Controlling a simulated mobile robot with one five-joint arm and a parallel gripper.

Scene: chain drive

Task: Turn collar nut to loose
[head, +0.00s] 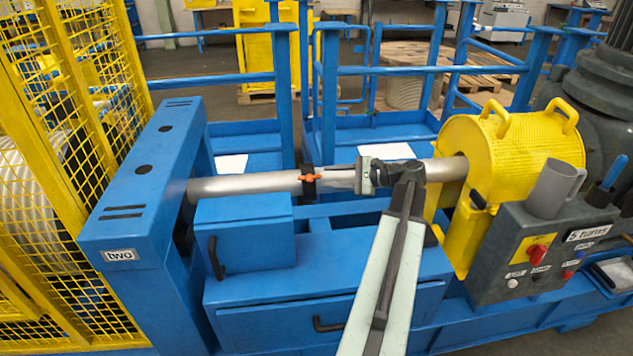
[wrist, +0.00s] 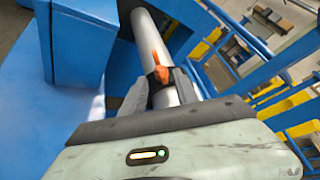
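The collar nut (head: 309,181) is a black ring with an orange handle around the grey shaft (head: 245,185). In the wrist view the collar nut (wrist: 160,78) shows ahead of my fingers, its orange handle pointing up the picture. My gripper (head: 327,179) is just right of the collar nut, in line with the shaft. In the wrist view my gripper (wrist: 160,80) has its two grey fingers apart, one on each side of the collar and shaft. I cannot tell whether the fingertips touch the collar.
A yellow mesh guard (head: 510,140) covers the right end. A control box (head: 520,260) labelled "5 turns" stands at right, with a grey mug on it. Blue cabinets (head: 245,240) lie below the shaft.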

